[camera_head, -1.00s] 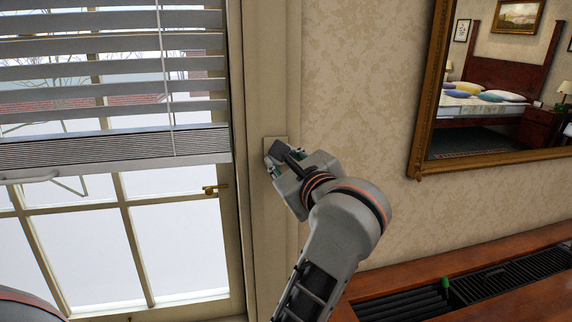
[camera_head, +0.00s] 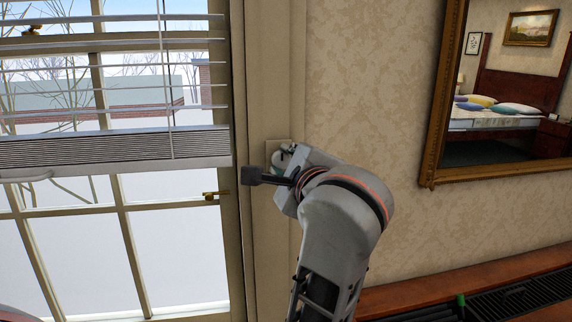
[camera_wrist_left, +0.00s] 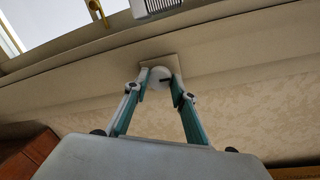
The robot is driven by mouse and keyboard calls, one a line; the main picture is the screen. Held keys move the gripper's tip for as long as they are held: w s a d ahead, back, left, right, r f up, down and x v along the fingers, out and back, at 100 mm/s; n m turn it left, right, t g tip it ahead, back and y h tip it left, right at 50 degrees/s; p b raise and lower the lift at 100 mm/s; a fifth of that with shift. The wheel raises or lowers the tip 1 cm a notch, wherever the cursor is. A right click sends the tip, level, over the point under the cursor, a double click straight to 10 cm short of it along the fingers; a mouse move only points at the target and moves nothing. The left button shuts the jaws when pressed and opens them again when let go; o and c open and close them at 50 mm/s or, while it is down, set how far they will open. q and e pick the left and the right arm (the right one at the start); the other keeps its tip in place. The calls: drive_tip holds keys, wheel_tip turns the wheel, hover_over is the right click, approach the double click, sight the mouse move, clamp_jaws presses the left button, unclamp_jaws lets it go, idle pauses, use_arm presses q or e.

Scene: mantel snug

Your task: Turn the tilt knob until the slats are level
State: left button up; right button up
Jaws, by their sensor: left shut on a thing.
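The tilt knob (camera_wrist_left: 158,76) is a round white dial with a dark mark, on a beige wall plate (camera_wrist_left: 172,64). My left gripper (camera_wrist_left: 160,86) is shut on the knob, with one fingertip at each side of it. In the head view my left gripper (camera_head: 284,158) is against the window frame, mostly hiding the knob; an edge of the plate (camera_head: 272,145) shows. The blind's slats (camera_head: 110,107) show as thin, nearly edge-on strips with wide gaps between them, so they look about level. My right gripper is not in view.
The blind's thick bottom stack (camera_head: 110,150) hangs left of my gripper. A brass window handle (camera_head: 215,195) is close by. A gold-framed mirror (camera_head: 436,120) hangs right. A wooden ledge with a dark grille (camera_head: 515,300) lies below. Bare wallpaper is between.

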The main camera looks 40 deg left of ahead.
use_arm(q)
drive_tip(key=shift+r, duration=0.1)
drive_tip(key=o, duration=1.1)
drive_tip(key=shift+r, duration=5)
